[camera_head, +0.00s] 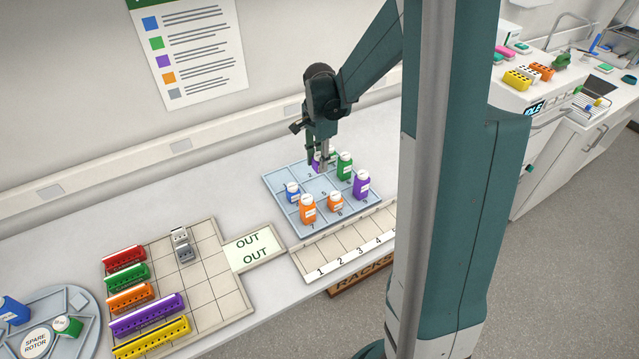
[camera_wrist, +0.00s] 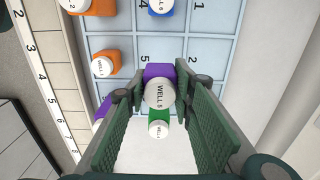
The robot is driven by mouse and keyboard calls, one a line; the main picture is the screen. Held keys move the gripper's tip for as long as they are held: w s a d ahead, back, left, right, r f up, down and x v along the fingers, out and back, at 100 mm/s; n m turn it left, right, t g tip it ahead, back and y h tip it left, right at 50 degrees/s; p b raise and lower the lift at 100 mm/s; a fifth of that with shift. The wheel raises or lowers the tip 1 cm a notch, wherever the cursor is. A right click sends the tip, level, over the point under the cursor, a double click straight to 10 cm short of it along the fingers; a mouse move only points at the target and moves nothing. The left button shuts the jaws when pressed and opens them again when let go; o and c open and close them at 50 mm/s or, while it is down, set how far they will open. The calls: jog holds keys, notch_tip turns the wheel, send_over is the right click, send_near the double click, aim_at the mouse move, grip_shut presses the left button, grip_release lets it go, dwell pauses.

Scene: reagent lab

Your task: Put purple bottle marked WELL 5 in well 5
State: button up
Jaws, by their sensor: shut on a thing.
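My gripper (camera_head: 318,156) is shut on a purple bottle (camera_head: 316,166) over the far part of the pale blue numbered tray (camera_head: 270,178). In the wrist view the bottle (camera_wrist: 160,72) sits between the fingertips, its white cap reading WELL 5. Printed numbers 1, 2, 4 and 5 show on the tray, and the 5 lies right beside the held bottle in that view. The fingers partly hide the bottle in the head view, and I cannot tell how high its base is.
Green bottle (camera_head: 345,167), another purple bottle (camera_head: 361,185), two orange bottles (camera_head: 308,209) (camera_head: 335,203) and a blue bottle (camera_head: 292,193) stand on the tray. A numbered beige rack (camera_head: 345,250) lies in front. Coloured strips and an OUT plate (camera_head: 250,249) are to the left.

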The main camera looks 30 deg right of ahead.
send_over(319, 188)
jog(key=shift+d+f, duration=0.15)
jog(key=shift+f, duration=2.3)
jog(key=shift+f, duration=2.1)
jog(key=shift+f, duration=0.1)
jog(key=o, duration=0.9)
jog(key=shift+c, duration=0.2)
jog(key=shift+o, duration=0.2)
jog(key=shift+r, duration=6.15)
